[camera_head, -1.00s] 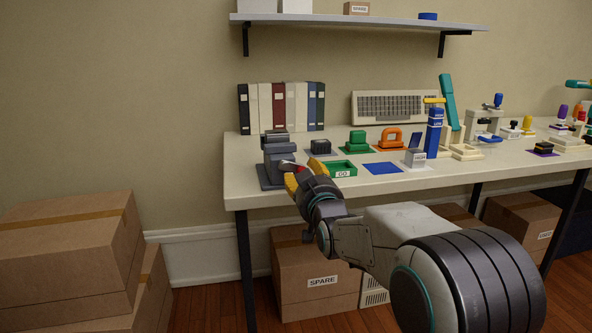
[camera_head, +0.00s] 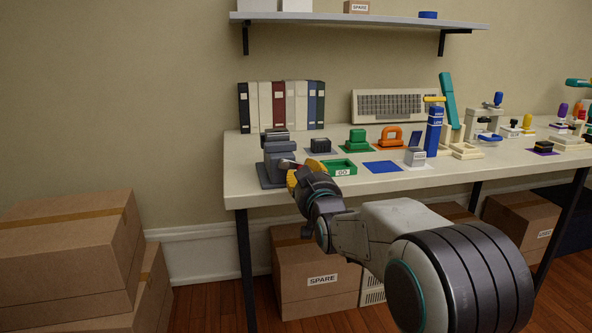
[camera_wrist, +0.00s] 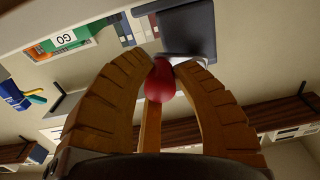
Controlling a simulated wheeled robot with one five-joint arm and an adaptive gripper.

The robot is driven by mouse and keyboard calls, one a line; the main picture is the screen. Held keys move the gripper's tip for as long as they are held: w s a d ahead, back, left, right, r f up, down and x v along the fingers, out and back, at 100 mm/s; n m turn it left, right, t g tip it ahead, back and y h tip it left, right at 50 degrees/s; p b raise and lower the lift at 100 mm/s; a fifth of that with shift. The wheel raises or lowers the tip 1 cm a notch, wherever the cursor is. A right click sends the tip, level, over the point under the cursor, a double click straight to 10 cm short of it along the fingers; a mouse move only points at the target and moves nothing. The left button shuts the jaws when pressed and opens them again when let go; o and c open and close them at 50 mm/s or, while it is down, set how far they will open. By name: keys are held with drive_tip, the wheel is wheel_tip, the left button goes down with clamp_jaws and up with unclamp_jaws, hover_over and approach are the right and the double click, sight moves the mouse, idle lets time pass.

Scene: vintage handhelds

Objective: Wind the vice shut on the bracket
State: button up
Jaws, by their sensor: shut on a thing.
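The dark grey vice (camera_head: 277,158) stands upright at the left end of the table; part of it also shows in the wrist view (camera_wrist: 188,30). My gripper (camera_head: 293,174) is at its front right side. The knob is hidden behind the fingers in the head view. A dark piece sits across the top of the vice, but I cannot tell whether it is the bracket or how wide the jaw gap is.
A blue mat (camera_head: 382,168) lies bare. Binders (camera_head: 282,107) stand behind the vice.

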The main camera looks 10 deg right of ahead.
clamp_jaws()
drive_tip(key=shift+r, duration=0.1)
drive_tip(key=shift+r+p, duration=0.75)
drive_tip(key=shift+r, duration=0.5)
